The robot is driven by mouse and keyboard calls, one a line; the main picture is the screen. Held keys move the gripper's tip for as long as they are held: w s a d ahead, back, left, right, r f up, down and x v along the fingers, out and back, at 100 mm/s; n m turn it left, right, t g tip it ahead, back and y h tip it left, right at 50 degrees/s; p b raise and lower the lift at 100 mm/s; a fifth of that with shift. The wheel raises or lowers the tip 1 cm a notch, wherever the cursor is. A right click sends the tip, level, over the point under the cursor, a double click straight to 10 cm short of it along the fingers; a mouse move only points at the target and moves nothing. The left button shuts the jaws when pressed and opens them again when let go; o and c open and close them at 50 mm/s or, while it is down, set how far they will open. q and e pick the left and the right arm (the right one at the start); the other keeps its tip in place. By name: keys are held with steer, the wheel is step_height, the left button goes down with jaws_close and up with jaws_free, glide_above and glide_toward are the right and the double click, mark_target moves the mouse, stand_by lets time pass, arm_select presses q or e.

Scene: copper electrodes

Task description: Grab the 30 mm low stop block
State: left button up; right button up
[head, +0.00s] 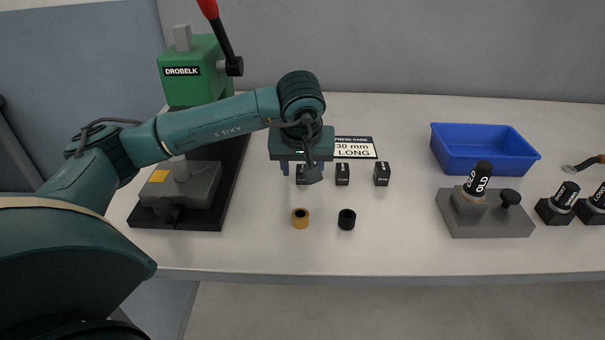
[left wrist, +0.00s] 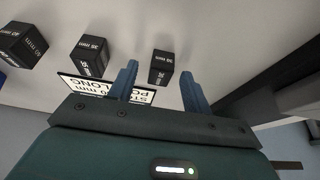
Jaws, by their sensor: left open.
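Three small black stop blocks stand in a row on the table. The leftmost block (head: 301,180), partly hidden by my left gripper (head: 302,170), lines up with the block between the fingers in the left wrist view (left wrist: 161,68). Its label looks like 30 mm but is small. The middle block (head: 342,175) reads about 35 mm in the wrist view (left wrist: 90,56), and the far right block (head: 382,174) reads about 40 mm there (left wrist: 21,45). My left gripper is open, its blue fingers pointing down, one either side of the leftmost block; contact is not visible. My right gripper is out of view.
A card (head: 355,148) reading 30 mm LONG lies behind the blocks. A green press (head: 200,75) is left; a blue tray (head: 485,150) and grey fixture (head: 490,222) are right.

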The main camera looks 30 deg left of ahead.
arm_select(q)
steer(key=shift+c, duration=0.6)
jaws_close()
steer(key=shift+r, duration=0.1)
